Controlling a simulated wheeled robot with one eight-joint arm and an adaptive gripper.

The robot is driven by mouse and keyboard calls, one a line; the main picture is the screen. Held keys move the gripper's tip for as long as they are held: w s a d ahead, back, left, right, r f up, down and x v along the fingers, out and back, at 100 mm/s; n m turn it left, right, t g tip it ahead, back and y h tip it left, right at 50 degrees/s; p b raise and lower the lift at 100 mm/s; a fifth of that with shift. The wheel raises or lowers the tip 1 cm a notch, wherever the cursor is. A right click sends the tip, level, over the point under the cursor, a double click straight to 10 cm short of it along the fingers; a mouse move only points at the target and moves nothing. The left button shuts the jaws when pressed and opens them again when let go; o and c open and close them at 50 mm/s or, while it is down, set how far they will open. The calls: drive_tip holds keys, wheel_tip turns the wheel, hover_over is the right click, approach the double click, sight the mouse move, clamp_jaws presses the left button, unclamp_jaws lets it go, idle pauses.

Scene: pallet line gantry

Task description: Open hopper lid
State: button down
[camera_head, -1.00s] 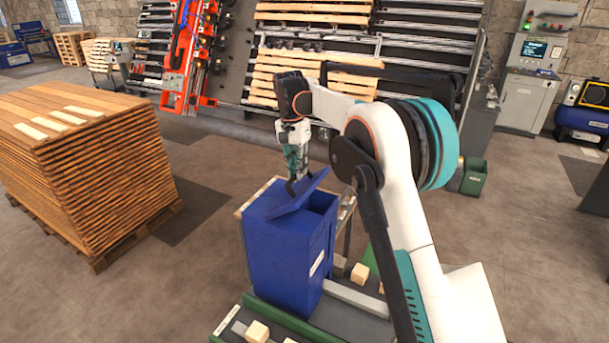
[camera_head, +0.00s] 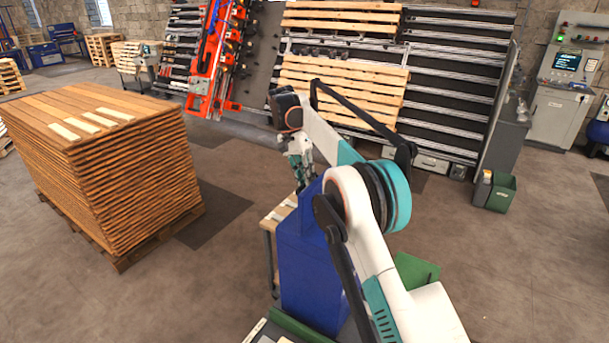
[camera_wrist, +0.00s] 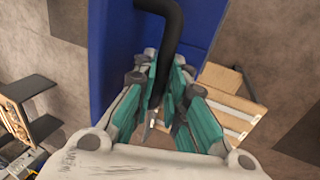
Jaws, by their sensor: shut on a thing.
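The blue hopper (camera_head: 305,270) stands in the middle of the head view, its right side and opening hidden behind my arm. Its blue lid (camera_head: 311,192) is raised and steeply tilted at the top, partly covered by my arm. My gripper (camera_head: 301,180) is at the lid's upper left. In the wrist view, the blue lid (camera_wrist: 105,50) fills the upper middle, and a black curved handle (camera_wrist: 168,45) runs from it down between the fingers. My gripper (camera_wrist: 165,118) is shut on this handle.
A tall stack of brown boards (camera_head: 110,170) on a pallet stands at the left. A small wooden-topped stand (camera_head: 275,220) is beside the hopper's left side. A green bin (camera_head: 501,192) stands at the right. Open floor lies between the hopper and the board stack.

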drive_tip(key=shift+a+f, duration=0.1)
drive_tip(key=shift+f, duration=0.1)
idle(0.3)
drive_tip(key=c, duration=1.6)
unclamp_jaws()
drive_tip(key=shift+w, duration=0.15)
drive_tip(key=shift+r, duration=0.1)
